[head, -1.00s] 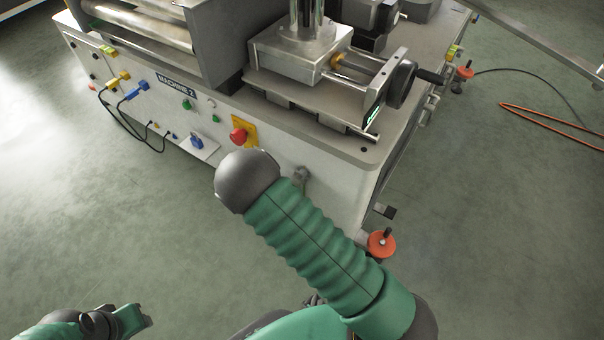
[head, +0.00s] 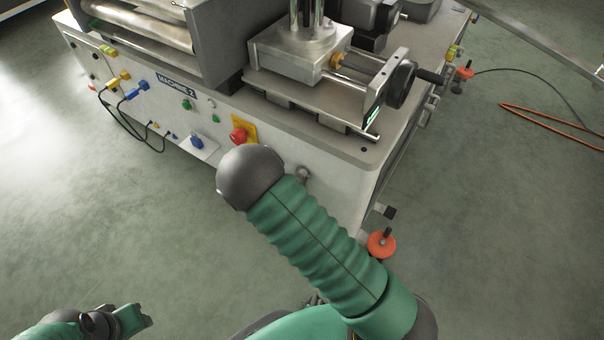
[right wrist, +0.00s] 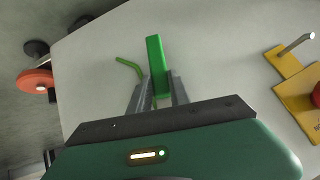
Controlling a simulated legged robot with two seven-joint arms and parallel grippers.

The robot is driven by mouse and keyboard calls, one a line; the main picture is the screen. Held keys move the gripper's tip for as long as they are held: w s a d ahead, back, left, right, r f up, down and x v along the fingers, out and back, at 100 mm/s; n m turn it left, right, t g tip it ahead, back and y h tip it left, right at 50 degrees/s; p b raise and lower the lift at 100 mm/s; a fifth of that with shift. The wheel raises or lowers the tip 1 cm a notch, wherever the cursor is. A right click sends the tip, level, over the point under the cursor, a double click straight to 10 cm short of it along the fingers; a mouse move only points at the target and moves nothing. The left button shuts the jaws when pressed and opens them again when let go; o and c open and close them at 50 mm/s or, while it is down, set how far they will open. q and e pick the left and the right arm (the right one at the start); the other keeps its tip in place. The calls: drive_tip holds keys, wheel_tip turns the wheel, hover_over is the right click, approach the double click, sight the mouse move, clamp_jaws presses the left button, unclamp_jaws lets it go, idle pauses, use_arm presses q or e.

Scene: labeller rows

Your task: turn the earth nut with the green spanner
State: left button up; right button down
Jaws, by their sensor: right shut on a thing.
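My right gripper (right wrist: 160,78) is shut on the green spanner (right wrist: 156,54), a bright green bar that sticks out past the fingertips in front of the machine's pale panel. A thin bent green piece (right wrist: 128,64) shows just left of the fingers; I cannot tell what it is. I cannot make out the earth nut, nor whether the spanner touches it. In the head view my right forearm hides the right gripper and the spanner. My left gripper (head: 146,316) is low at the left, away from the machine; its opening is unclear.
The machine (head: 160,130) has a red stop button (head: 239,135) on a yellow plate, plugs and cables on its front panel. A handwheel (head: 401,84) sticks out at its right. Orange feet (head: 381,243) stand at its base.

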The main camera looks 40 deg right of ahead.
drive_tip(key=shift+r, duration=0.1)
drive_tip(key=shift+w+a+r+m+t, duration=0.2)
drive_tip(key=shift+w+m+t, duration=0.25)
drive_tip(key=shift+t, duration=0.25)
drive_tip(key=shift+w+a+r+m+t+y, duration=0.25)
drive_tip(key=shift+w+m+t+y, duration=0.2)
drive_tip(key=shift+t, duration=0.25)
drive_tip(key=shift+d, duration=0.1)
drive_tip(key=shift+w+a+r+m+t, duration=0.25)
drive_tip(key=shift+w+r+t, duration=0.2)
drive_tip(key=shift+t, duration=0.25)
drive_tip(key=shift+w+a+r+m+t, duration=0.1)
drive_tip(key=shift+w+r+m+t, duration=0.3)
drive_tip(key=shift+t, duration=0.2)
